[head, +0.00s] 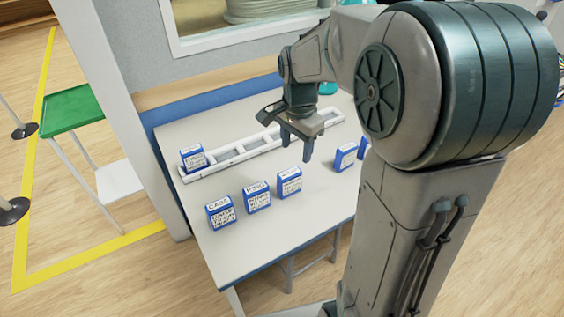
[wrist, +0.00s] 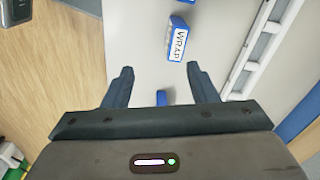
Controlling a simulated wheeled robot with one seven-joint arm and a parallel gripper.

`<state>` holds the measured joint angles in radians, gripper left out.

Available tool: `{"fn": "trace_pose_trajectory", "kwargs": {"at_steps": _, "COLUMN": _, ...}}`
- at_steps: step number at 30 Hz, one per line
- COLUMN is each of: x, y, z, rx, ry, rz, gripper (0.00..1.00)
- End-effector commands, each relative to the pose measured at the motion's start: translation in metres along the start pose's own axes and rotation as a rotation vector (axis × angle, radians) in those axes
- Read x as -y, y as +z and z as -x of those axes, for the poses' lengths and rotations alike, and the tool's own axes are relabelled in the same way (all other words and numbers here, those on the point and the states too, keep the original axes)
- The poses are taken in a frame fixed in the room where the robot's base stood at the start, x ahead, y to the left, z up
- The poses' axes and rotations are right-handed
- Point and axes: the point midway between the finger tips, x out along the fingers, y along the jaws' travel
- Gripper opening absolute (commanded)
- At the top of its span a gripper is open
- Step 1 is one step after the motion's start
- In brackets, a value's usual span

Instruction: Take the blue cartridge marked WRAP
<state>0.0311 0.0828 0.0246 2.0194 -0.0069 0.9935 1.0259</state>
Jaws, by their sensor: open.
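In the wrist view, a blue cartridge marked WRAP (wrist: 178,42) lies on the table just beyond my fingertips, a little right of the middle between them. My gripper (wrist: 160,69) is open and empty. A second blue cartridge (wrist: 161,97) shows partly between the fingers, mostly hidden by the gripper body. In the head view, my gripper (head: 296,150) points down above the table, apart from the cartridges. A blue cartridge (head: 289,183) stands below it, with others beside it in a row. The labels are too small there to tell which is WRAP.
A white rack (head: 237,153) runs along the back of the table (head: 300,228), with one blue cartridge (head: 193,157) at its left end. Two more cartridges stand at left front, and another (head: 345,156) at right. My arm hides the table's right side. A green-topped stand (head: 72,112) is at left.

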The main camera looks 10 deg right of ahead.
Motion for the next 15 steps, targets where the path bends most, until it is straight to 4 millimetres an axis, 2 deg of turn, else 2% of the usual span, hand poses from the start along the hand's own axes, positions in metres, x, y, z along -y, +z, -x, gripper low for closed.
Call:
{"fn": "trace_pose_trajectory", "kwargs": {"at_steps": 1, "x": 0.009, "y": -0.006, "z": -0.01, "rx": 0.008, "ry": 0.013, "rz": -0.059, "gripper": 0.53}}
{"fn": "trace_pose_trajectory", "kwargs": {"at_steps": 6, "x": 0.025, "y": -0.018, "z": -0.025, "rx": 0.021, "ry": 0.036, "rz": -0.202, "gripper": 0.53}}
{"fn": "trace_pose_trajectory", "kwargs": {"at_steps": 11, "x": 0.029, "y": -0.019, "z": -0.041, "rx": 0.024, "ry": 0.044, "rz": -0.24, "gripper": 0.53}}
{"fn": "trace_pose_trajectory", "kwargs": {"at_steps": 15, "x": 0.027, "y": -0.018, "z": -0.069, "rx": 0.025, "ry": 0.046, "rz": -0.24, "gripper": 0.53}}
